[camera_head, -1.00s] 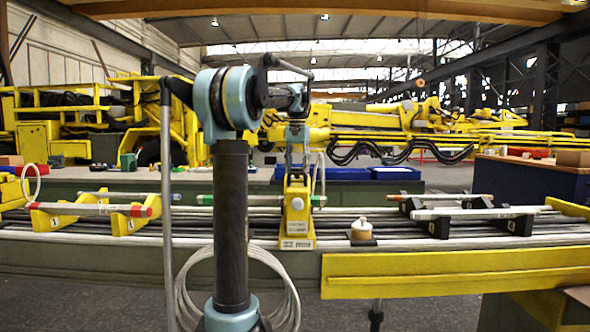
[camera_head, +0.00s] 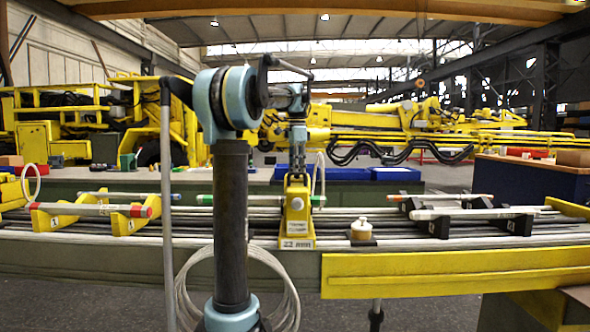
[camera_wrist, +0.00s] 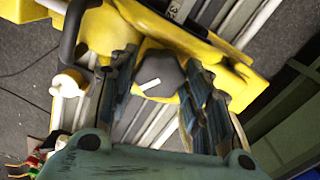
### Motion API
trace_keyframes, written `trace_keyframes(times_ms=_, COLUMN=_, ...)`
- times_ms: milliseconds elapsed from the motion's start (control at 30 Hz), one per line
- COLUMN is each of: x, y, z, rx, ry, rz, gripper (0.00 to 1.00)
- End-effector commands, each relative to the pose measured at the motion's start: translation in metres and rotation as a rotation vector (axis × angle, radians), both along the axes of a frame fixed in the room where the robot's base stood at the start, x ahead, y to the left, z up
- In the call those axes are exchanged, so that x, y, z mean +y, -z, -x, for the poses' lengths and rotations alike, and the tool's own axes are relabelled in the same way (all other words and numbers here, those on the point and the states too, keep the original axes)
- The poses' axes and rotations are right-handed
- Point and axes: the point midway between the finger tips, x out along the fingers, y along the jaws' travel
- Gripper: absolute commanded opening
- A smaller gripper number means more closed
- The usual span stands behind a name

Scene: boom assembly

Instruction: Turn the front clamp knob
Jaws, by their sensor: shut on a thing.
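The front clamp (camera_head: 297,213) is a yellow block standing on the bundle of long rails, with lettering on its face and a plate at its foot reading 22 mm. My gripper (camera_head: 297,162) points down onto its top. In the wrist view, the dark grey clamp knob (camera_wrist: 163,72) with a white mark sits between the two ridged fingers of my gripper (camera_wrist: 161,78). The fingers are shut on the knob. The white mark lies nearly level in the picture, tilted slightly up to the right.
A small white-topped round piece (camera_head: 362,229) stands right of the clamp. Rods rest on yellow supports (camera_head: 128,218) at left and black supports (camera_head: 432,226) at right. A yellow beam (camera_head: 455,273) runs along the front. My arm blocks part of the view.

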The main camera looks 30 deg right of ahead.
Motion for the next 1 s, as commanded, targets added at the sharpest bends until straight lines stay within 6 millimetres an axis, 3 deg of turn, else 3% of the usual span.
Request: trace_keyframes(times_ms=1000, x=0.0004, y=0.0002, z=-0.0032, rx=-0.005, ry=0.961, rz=-0.001, gripper=0.21)
